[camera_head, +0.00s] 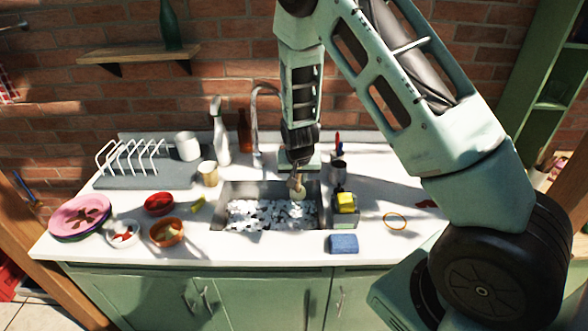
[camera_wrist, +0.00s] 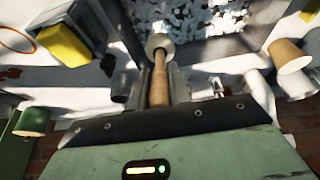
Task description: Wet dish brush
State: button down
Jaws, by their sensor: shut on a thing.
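My gripper (camera_head: 296,172) points down over the back right part of the sink (camera_head: 238,188). It is shut on the dish brush (camera_head: 299,190), which has a wooden handle and a round pale head. In the wrist view the brush (camera_wrist: 159,78) sticks out from between the fingers, its head towards the basin. White foam (camera_head: 268,214) covers much of the basin floor; it also shows in the wrist view (camera_wrist: 200,18). The brush head is low, near the foam's back edge. I cannot tell whether it touches the foam.
A faucet (camera_head: 257,125) stands behind the sink. Right of the sink are a caddy with a yellow sponge (camera_head: 346,201), a utensil cup (camera_head: 338,172) and a blue sponge (camera_head: 343,243). Bowls (camera_head: 166,232), stacked plates (camera_head: 80,214) and a dish rack (camera_head: 133,160) stand left.

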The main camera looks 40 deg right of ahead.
notch_tip(320, 180, down, 15)
jog(key=b, duration=1.1)
jog(key=shift+r, duration=0.15)
dwell(0.9)
notch_tip(320, 180, up, 15)
jog(key=p, duration=1.1)
dwell(0.6)
